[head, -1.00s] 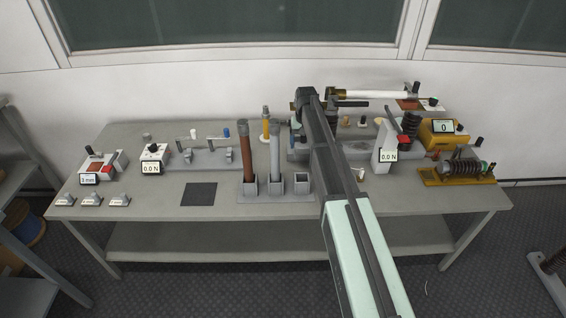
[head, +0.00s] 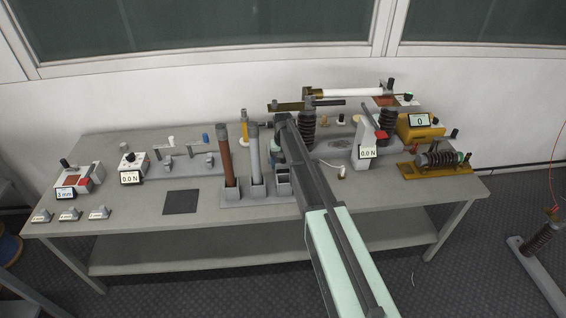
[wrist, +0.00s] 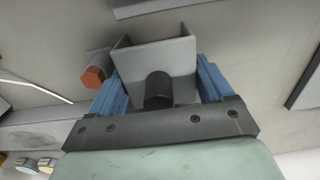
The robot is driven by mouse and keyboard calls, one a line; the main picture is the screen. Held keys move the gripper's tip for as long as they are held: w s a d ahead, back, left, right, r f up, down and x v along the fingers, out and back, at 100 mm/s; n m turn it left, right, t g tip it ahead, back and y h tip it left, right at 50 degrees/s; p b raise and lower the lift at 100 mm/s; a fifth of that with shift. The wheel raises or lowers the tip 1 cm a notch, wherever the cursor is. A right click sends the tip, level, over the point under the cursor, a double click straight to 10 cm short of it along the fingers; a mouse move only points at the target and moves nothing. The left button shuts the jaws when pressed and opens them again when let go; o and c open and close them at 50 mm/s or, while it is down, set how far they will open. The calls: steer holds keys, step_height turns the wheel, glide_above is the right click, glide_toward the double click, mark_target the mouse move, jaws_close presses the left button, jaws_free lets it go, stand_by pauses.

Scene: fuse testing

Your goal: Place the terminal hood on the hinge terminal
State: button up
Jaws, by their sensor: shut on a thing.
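In the wrist view, my gripper (wrist: 160,78) has its two blue fingers shut on a grey, open-sided, box-shaped hood (wrist: 178,55). A round black knob (wrist: 158,90) shows in front of the hood. A dark ribbed insulator (head: 307,126) with metal fittings on top stands just right of and behind the arm's end. It appears to carry the hinge terminal, though I cannot tell for certain. The hood is apart from it.
A brown tube (head: 226,155) and a grey tube (head: 255,155) stand upright in holders just left of my arm.

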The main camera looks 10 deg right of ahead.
steer(key=o, duration=1)
steer(key=shift+f, duration=0.1)
steer(key=shift+c, duration=0.2)
step_height(320, 180, up, 11)
steer(key=shift+r, duration=0.6)
steer(key=shift+c, duration=1)
steer(key=c, duration=0.7)
